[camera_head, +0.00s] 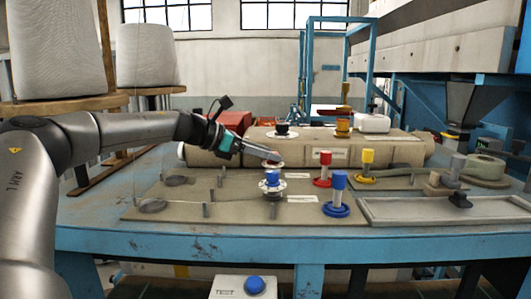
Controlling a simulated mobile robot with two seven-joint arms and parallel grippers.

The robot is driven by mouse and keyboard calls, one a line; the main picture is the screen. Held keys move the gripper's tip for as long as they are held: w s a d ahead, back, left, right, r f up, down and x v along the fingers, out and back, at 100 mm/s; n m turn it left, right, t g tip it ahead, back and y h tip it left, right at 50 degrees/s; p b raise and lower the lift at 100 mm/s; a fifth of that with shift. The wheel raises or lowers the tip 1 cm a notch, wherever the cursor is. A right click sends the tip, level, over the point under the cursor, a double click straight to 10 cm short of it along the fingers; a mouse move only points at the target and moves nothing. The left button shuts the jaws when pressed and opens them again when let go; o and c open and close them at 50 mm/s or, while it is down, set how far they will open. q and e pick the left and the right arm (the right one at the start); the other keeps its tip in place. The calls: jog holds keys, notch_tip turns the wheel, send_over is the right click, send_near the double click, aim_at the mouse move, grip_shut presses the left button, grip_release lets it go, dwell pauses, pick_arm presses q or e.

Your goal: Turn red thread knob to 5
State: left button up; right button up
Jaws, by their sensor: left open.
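My left gripper (268,154) reaches in from the left over the table, its fingertips at a small reddish knob (275,157) above a pale disc. This looks like the red thread knob, but the fingers partly cover it. The gripper is open; whether a finger touches the knob cannot be told. The knob's numbers and pointer are too small to read. Just in front stands a blue knob (272,178) on a white disc. A dark knob (282,129) sits on another pale disc farther back. My right gripper is not in view.
Red (325,158), blue (339,181) and yellow (367,156) upright cylinders stand on rings to the right. Thin posts (207,210) rise from the plate at left. A shallow tray (440,212) lies front right. A box with a blue button (254,285) is below the table edge.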

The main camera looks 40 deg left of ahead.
pick_arm(q)
jog(key=shift+c, duration=0.2)
grip_shut()
dwell(0.3)
